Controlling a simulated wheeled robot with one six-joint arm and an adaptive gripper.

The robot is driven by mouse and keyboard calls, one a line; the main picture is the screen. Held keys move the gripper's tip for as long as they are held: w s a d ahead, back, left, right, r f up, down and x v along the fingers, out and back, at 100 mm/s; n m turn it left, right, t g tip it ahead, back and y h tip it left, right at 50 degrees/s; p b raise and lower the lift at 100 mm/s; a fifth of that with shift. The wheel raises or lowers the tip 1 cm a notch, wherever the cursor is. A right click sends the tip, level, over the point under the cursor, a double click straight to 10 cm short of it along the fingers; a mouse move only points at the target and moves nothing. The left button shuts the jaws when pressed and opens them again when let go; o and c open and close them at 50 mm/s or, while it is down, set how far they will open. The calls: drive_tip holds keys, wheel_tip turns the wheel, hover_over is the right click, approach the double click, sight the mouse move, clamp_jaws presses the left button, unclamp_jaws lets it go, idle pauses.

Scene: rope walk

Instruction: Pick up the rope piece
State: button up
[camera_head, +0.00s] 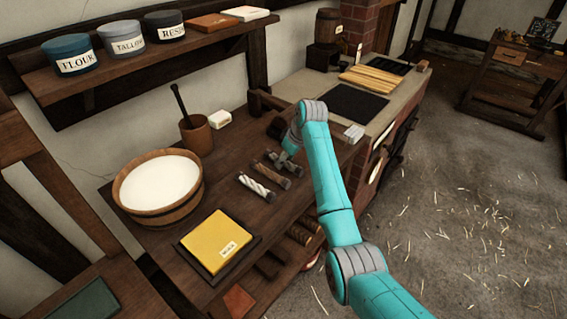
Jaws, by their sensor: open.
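A short white piece with twisted strands (258,187), which looks like the rope piece, lies on the dark wooden table (190,222). A similar brown piece (270,174) lies just behind it. The white piece is a little farther toward the front left. The fingers are small here, and I cannot tell whether they touch the brown piece or anything under them.
A wooden tub of white stuff (160,200) and a yellow labelled block on a dark board (217,243) stand to the left. A brown cup with a stick (197,136) and a small white block (220,118) stand behind. A brick-sided bench (408,98) adjoins at right.

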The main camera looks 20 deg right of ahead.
drive_tip(key=shift+w+a+f, duration=0.1)
drive_tip(key=shift+f, duration=0.25)
clamp_jaws()
wheel_tip(320, 180, up, 10)
idle(0.6)
